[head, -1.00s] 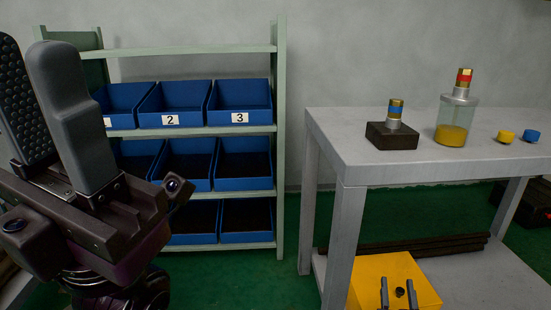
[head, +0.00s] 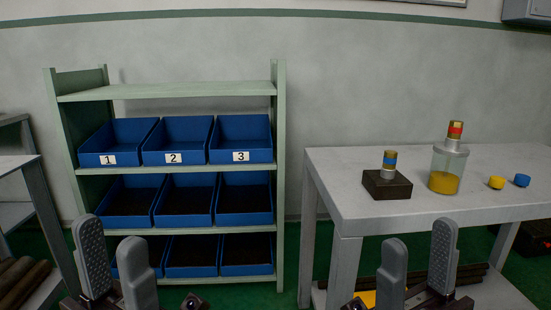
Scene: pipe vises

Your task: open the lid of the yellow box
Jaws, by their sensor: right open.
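The yellow box (head: 366,298) sits on the lower shelf of the white table at the bottom of the head view. Only a small yellow patch of it shows; my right gripper and the frame edge hide the rest, and its lid cannot be made out. My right gripper (head: 420,238) is open and empty, fingers pointing up, in front of the table and box. My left gripper (head: 111,235) is open and empty, fingers up, in front of the shelf rack at lower left.
The white table (head: 440,205) carries a dark block (head: 387,186) with a blue-banded fitting, a jar (head: 447,170) with yellow contents, a yellow cap (head: 497,182) and a blue cap (head: 522,180). A rack (head: 165,92) holds blue bins. Dark pipes (head: 20,285) lie at left.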

